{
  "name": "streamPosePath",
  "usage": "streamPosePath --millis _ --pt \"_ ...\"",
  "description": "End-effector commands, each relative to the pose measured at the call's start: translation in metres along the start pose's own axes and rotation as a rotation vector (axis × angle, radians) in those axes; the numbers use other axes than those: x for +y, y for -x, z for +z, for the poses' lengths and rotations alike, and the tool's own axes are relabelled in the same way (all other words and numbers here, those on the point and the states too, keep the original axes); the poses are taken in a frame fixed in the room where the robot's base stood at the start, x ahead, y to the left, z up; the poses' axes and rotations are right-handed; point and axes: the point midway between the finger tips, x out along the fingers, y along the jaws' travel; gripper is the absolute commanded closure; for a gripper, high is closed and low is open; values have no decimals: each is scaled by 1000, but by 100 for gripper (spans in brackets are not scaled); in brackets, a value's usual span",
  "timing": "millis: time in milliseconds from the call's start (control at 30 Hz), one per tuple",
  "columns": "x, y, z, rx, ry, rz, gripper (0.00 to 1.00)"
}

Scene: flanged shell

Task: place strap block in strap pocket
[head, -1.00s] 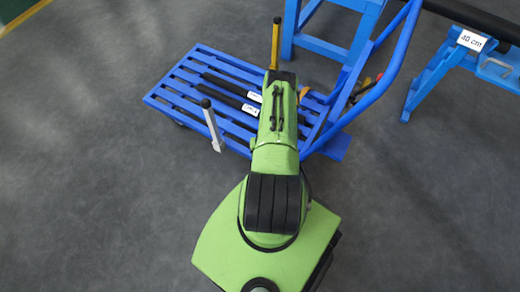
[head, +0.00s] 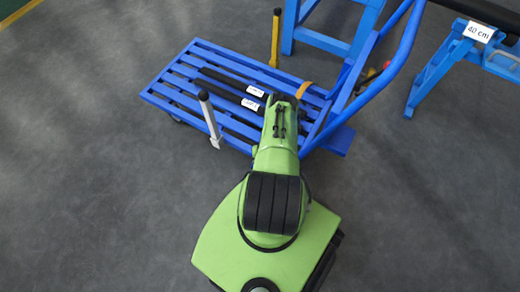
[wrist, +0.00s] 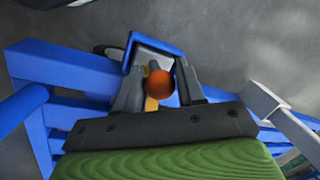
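My gripper (wrist: 162,88) shows in the wrist view, with one grey finger either side of an orange-brown ball-shaped piece (wrist: 161,84). A yellow piece (wrist: 151,104) shows below the ball. I cannot tell whether the ball belongs to the strap block or whether the fingers grip it. A blue square-edged frame (wrist: 171,48) lies just beyond the fingertips and may be the strap pocket. In the head view an orange-yellow strap (head: 304,90) arcs beside the end of my arm, on the right side of the blue cart (head: 180,75). My fingers are hidden there.
Two labelled black bars (head: 232,80) lie on the cart's slats. A grey post (head: 209,118) stands at its near side and a yellow post (head: 275,40) at its far side. A blue handle frame (head: 384,80) rises on the right. Blue trestles stand behind; the left floor is clear.

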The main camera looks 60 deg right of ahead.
Motion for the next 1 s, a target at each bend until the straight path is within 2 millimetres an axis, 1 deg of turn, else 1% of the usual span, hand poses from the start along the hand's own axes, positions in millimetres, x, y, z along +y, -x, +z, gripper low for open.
streamPosePath --millis 33,100,367,433,467,567,700,800,900,1000 --pt "0 0 0 0 0 0 52" --pt "0 0 0 0 0 0 42" --pt "0 1 0 0 0 0 41" --pt "-1 4 0 -1 0 -1 41" --pt "-1 9 0 -1 0 0 41" --pt "-1 32 -1 0 0 1 41" --pt "-2 74 -1 0 0 1 41" --pt "-2 98 0 0 0 0 41" --pt "-1 115 -1 1 1 0 41" --pt "-1 122 0 -1 0 0 41"
